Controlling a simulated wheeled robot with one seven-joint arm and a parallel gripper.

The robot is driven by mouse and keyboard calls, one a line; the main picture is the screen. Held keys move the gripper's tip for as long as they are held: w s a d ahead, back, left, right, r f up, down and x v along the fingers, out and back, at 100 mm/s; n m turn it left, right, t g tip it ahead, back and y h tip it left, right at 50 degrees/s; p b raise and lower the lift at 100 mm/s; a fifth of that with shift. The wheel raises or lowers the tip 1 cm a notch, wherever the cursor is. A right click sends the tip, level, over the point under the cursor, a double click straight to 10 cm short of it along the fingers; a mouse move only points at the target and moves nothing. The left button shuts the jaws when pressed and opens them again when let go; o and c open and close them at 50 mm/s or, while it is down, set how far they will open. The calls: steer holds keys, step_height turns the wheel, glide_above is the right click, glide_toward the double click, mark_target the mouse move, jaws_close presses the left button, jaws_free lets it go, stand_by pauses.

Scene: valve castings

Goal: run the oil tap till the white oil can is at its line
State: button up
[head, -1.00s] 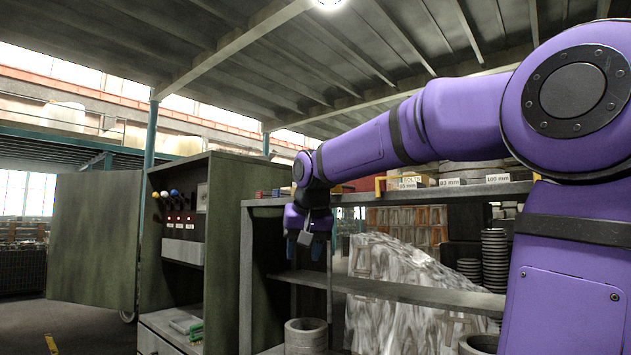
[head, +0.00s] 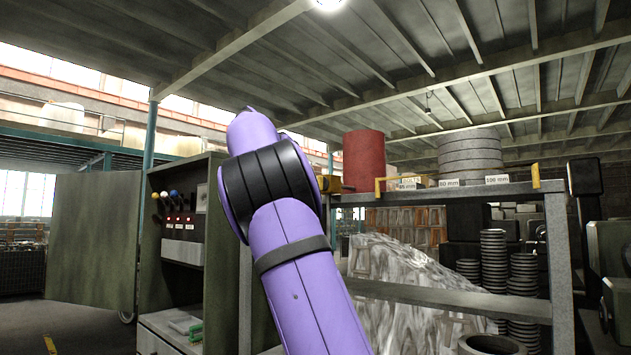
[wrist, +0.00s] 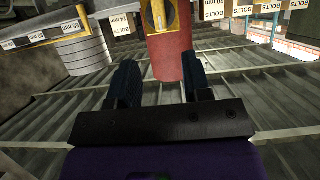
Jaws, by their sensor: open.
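I cannot make out a white oil can or an oil tap in either view. My gripper (wrist: 155,88) shows in the wrist view with its two dark fingers apart and nothing between them. Past the fingers is a red drum (wrist: 172,58), with a yellow part (wrist: 158,14) around a grey disc at its upper end in that picture. I cannot tell whether the fingers touch the drum. In the head view the red drum (head: 363,160) stands on top of the shelf, and my raised arm hides my gripper.
An open cabinet (head: 153,240) at left holds levers with coloured knobs (head: 173,194). The shelf unit (head: 558,255) bears a stack of grey rings (head: 470,155) and labelled boxes. A draped sheet (head: 400,275) and ring stacks (head: 523,275) stand behind it. Roof beams fill much of the wrist view.

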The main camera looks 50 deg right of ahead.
steer(key=x, duration=1)
steer(key=shift+d, duration=0.35)
steer(key=shift+c, duration=0.4)
jaws_close()
